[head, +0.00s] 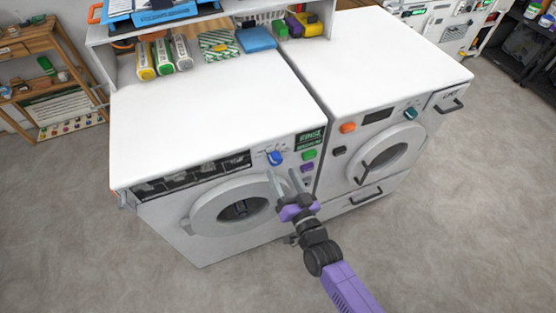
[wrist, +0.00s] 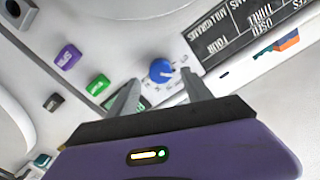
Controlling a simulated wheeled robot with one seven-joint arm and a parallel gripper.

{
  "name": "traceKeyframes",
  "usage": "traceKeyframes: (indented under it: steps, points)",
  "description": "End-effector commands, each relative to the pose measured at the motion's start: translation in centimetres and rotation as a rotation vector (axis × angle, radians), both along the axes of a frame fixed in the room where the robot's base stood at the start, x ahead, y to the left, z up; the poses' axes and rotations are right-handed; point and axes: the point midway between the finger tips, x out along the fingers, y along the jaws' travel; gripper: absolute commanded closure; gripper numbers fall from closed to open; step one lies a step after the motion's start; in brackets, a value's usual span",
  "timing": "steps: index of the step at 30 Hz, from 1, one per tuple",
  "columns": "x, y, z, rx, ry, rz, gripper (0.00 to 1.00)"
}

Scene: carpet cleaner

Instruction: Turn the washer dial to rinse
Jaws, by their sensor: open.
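The washer (head: 210,135) is the white machine on the left, with a round door (head: 232,208) in its front. Its blue dial (head: 275,158) sits on the front panel right of the dark label strip. The dial also shows in the wrist view (wrist: 161,70), with small marks around it too blurred to read. My gripper (head: 287,180) is open and empty, just in front of the panel and a little below and right of the dial. In the wrist view its two fingers (wrist: 160,88) reach toward the panel on either side below the dial; I cannot tell that they touch it.
A green button (head: 309,154) and a purple button (head: 307,167) are close to the right of the dial. A second white machine (head: 375,60) stands right beside the washer. A shelf with bottles (head: 162,57) stands behind. The grey floor in front is clear.

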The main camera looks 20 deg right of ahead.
Motion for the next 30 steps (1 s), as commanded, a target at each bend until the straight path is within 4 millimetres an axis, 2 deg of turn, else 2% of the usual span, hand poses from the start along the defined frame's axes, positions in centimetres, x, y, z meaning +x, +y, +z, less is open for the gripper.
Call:
traceKeyframes:
  steps: [18, 30]
  points:
    - [-4.2, 0.0, 0.1, 0.000, 0.000, -0.001, 0.42]
    - [-4.4, 0.1, 0.0, 0.000, 0.000, 0.000, 0.42]
